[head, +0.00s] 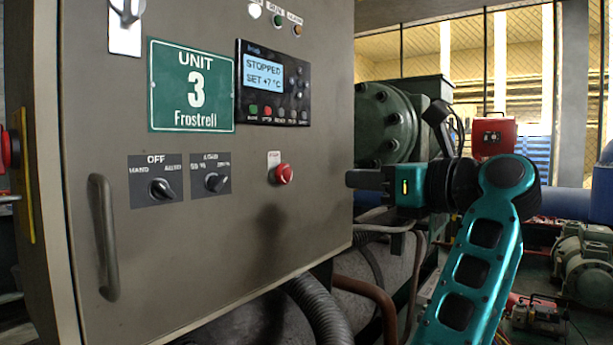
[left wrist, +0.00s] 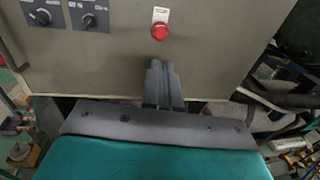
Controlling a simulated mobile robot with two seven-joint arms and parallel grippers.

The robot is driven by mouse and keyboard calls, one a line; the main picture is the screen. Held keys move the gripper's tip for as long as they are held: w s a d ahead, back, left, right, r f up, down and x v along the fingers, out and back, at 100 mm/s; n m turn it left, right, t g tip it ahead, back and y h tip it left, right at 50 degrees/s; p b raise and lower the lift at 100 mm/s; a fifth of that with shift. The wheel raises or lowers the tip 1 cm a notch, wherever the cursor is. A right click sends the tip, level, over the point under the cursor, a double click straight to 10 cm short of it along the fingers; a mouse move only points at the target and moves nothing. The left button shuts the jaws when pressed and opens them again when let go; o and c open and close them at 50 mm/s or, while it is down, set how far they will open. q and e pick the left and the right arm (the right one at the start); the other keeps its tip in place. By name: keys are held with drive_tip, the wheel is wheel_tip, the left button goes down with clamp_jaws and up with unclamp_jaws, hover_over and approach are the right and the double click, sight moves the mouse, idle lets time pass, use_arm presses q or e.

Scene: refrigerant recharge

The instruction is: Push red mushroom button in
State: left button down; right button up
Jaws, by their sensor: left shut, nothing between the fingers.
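The red mushroom button (head: 283,174) sits on the front of the grey cabinet, under a small white label. It also shows in the left wrist view (left wrist: 160,31), just beyond the fingertips. My left gripper (head: 350,179) is to the right of the button in the head view, with a clear gap between them. In the left wrist view its dark fingers (left wrist: 158,64) are together with nothing between them, pointing at the panel below the button. How far the button is pressed in cannot be told. My right gripper is not in view.
The cabinet door (head: 200,250) carries a handle (head: 104,237), two rotary selectors (head: 163,189) (head: 215,182) and a display (head: 264,78) reading STOPPED, SET +7 °C. Hoses (head: 318,305) and pipes run below it. A green flanged vessel (head: 386,120) stands behind my arm.

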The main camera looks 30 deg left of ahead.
sight(287, 173)
use_arm(q)
drive_tip(key=x, duration=1.4)
drive_tip(key=shift+a, duration=0.1)
